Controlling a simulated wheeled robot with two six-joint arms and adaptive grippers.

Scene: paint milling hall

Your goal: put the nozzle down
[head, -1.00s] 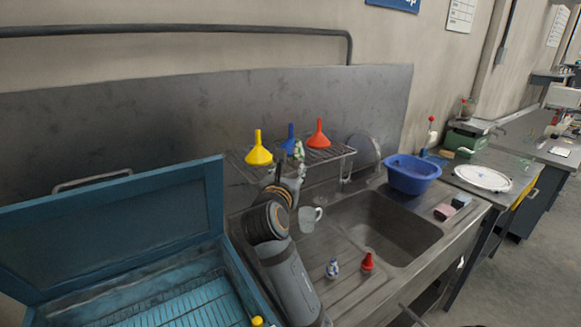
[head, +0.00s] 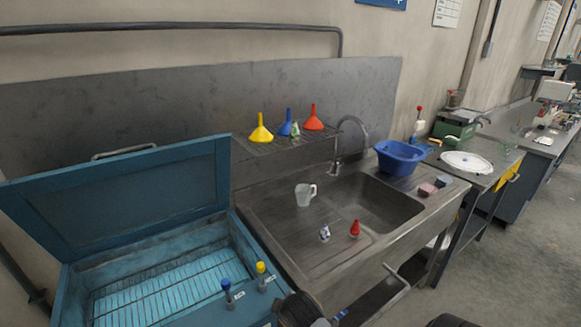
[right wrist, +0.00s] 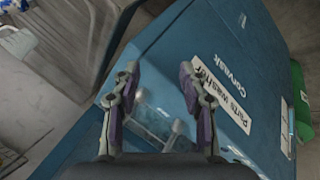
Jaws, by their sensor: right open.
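A small green-and-white piece (head: 295,129), which may be the nozzle, is on the wire rack (head: 262,147) in the head view, close beside the blue funnel (head: 286,124). A small blue-and-white piece (head: 325,233) and a red cone-shaped piece (head: 355,229) stand on the sink's drainboard (head: 290,233). My right gripper (right wrist: 159,82) is open in the right wrist view, with nothing held between its fingers. It is over the blue parts washer's labelled front (right wrist: 240,60). My left gripper is not in view.
A yellow funnel (head: 261,132) and a red funnel (head: 313,119) stand on the rack. A clear mug (head: 306,195) is on the drainboard. The washer lid (head: 130,205) is up at left.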

